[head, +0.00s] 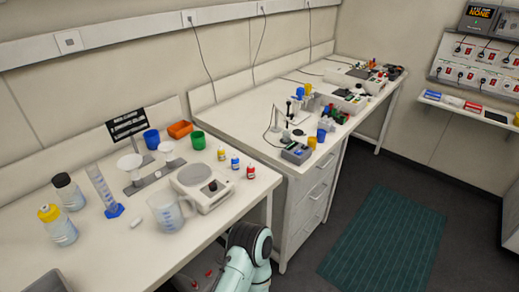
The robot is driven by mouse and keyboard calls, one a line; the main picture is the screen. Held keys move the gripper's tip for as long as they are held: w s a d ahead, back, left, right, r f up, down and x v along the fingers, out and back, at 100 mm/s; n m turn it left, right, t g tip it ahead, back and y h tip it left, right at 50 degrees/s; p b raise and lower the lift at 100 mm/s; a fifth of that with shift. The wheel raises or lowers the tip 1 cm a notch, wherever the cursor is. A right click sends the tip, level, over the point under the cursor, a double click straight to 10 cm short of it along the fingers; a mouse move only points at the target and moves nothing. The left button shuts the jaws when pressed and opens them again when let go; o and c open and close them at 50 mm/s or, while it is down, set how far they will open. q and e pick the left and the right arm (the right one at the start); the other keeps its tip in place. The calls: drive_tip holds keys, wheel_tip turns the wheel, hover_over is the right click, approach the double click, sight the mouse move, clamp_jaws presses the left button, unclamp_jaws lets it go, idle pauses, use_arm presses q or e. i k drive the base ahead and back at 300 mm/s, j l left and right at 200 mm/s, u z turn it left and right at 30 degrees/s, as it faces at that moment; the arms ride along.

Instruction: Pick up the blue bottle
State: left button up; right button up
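A small blue bottle (235,163) stands upright on the near white bench, in a short row between a small yellow bottle (222,154) and a small red bottle (250,172). The bottles are apart from each other. Neither of my grippers can be seen. A pale green and black link of one of my arms shows at the bottom middle, below the bench's front edge and well away from the blue bottle.
A balance (205,186) and a clear measuring jug (167,211) stand left of the bottles. A green cup (198,140) and a blue cup (151,139) are behind. Bench surface (228,192) is bare in front. A far bench (258,120) adjoins at the right.

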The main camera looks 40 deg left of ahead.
sight(235, 161)
drive_tip(key=i, duration=1.65)
drive_tip(key=i+u, duration=0.35)
drive_tip(key=i+l+u, duration=0.1)
drive_tip(key=u, duration=0.2)
drive_tip(key=i+l+u, duration=0.2)
drive_tip(key=i+u, duration=0.15)
drive_tip(key=u, duration=1.8)
